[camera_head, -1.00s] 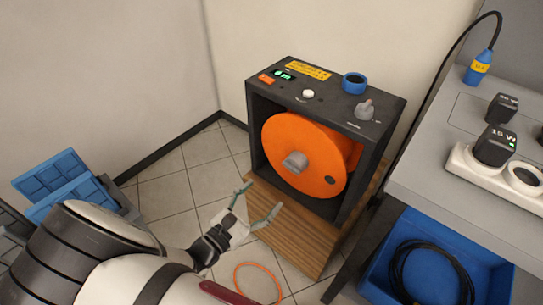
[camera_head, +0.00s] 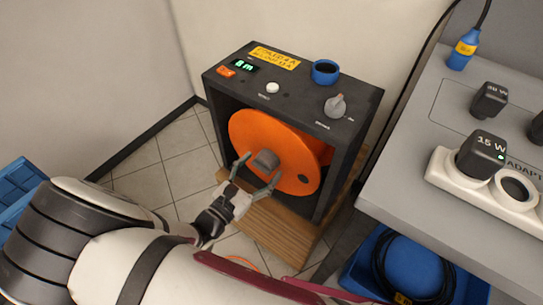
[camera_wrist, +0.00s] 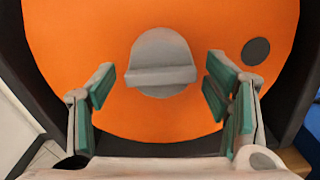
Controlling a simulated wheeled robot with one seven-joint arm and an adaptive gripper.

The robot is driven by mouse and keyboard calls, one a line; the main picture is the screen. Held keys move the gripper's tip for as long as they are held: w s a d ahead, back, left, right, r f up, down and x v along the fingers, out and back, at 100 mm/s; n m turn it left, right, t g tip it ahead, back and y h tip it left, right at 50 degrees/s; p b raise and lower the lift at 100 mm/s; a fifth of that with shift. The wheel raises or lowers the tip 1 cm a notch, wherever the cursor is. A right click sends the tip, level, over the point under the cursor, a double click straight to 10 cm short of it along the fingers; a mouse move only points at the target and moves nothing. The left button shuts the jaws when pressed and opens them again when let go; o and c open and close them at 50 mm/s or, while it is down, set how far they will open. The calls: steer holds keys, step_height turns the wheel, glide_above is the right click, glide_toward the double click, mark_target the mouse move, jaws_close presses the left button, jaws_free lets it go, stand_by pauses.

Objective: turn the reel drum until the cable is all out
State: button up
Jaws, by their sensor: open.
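The orange reel drum (camera_head: 288,146) sits inside a dark box-shaped housing (camera_head: 330,92) and faces my gripper. A grey hub grip (camera_head: 265,161) stands at the drum's centre; it also shows in the wrist view (camera_wrist: 161,65). My gripper (camera_head: 261,172) is open in front of the drum, with its fingers to either side of the hub grip and a gap on both sides. In the wrist view the green-padded fingers (camera_wrist: 164,92) are apart and empty. A dark round hole (camera_wrist: 255,51) is at the drum's upper right. The display (camera_head: 243,67) appears to read 8 m.
The housing's top carries a white button (camera_head: 272,88), a grey knob (camera_head: 336,106) and a blue ring (camera_head: 325,72). A wooden stand (camera_head: 275,225) is underneath. A grey table (camera_head: 400,165) with adapters is at right, a blue bin with black cable (camera_head: 410,265) below.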

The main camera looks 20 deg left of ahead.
steer(key=shift+w+d, duration=0.2)
steer(key=shift+w, duration=0.15)
jaws_close()
